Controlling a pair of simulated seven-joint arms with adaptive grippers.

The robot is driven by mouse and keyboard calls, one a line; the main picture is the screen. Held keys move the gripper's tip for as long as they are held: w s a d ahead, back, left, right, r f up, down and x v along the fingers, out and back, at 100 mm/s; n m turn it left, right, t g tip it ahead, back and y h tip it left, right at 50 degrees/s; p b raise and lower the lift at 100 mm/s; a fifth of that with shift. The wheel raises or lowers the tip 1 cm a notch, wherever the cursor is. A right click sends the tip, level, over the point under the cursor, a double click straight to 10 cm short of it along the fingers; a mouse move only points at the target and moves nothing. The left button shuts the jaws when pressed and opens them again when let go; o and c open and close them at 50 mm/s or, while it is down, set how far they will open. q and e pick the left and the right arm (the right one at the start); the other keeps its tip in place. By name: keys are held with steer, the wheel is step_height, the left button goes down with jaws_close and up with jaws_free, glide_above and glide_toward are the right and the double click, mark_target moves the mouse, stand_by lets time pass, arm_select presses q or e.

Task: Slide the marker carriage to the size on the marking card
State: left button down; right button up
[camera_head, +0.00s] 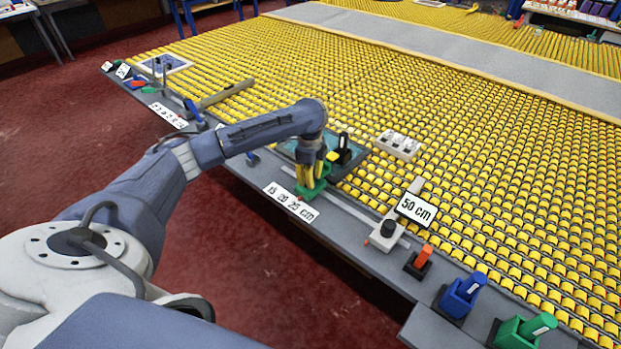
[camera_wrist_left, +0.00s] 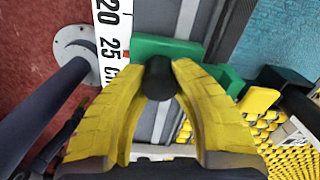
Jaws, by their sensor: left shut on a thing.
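The white scale strip (camera_head: 291,202) reads 15 20 25 cm; in the wrist view (camera_wrist_left: 113,45) the carriage lies beside the 25. My right gripper is not in view.
Right along the bench stand a black-knobbed block (camera_head: 386,233), an orange-handled tool (camera_head: 421,258), a blue holder (camera_head: 462,293) and a green holder (camera_head: 524,330). Another scale strip (camera_head: 168,115) lies left.

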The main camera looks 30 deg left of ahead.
arm_select(q)
steer(key=shift+d, duration=0.1)
steer(key=a, duration=0.3)
steer(key=w+a, duration=0.1)
steer(key=a, duration=0.6)
steer(key=shift+w+a+r, duration=0.1)
steer(key=shift+w+a, duration=0.05)
steer(key=shift+w, duration=0.2)
steer(key=c, duration=1)
jaws_free()
step_height(320, 180, up, 12)
